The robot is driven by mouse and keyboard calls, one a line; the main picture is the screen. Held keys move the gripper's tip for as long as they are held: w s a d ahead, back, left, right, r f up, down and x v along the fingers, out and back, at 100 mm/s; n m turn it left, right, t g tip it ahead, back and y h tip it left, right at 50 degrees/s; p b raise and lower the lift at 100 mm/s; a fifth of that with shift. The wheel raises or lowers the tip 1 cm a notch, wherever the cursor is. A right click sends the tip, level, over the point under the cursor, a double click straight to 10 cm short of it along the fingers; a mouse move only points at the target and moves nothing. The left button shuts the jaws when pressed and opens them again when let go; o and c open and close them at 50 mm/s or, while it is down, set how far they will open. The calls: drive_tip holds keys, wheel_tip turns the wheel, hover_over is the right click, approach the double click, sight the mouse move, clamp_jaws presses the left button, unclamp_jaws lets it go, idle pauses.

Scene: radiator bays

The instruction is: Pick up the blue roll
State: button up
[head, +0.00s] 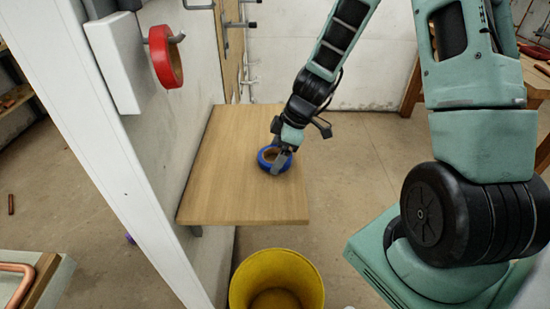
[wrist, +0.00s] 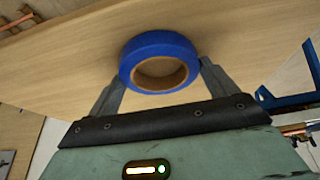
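The blue roll (head: 265,164) lies flat on a wooden shelf (head: 225,190). It is a ring of blue tape with a brown core. In the wrist view the blue roll (wrist: 160,47) sits ahead of my gripper, between its two fingertips. My gripper (head: 279,159) reaches down over the roll, one finger crossing in front of its right side. In the wrist view my gripper (wrist: 162,72) has its fingers spread apart, with the tips close beside the roll's outer sides. I cannot tell whether they touch it.
A red roll (head: 162,62) hangs on a hook on the white panel left of the shelf. More hooks are at the shelf's back. A yellow bucket (head: 268,262) stands below the front edge. A copper pipe (head: 22,278) lies on a surface at lower left.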

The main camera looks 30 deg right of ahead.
wheel_tip(320, 180, up, 10)
drive_tip(key=p, duration=0.1)
idle(0.6)
idle(0.5)
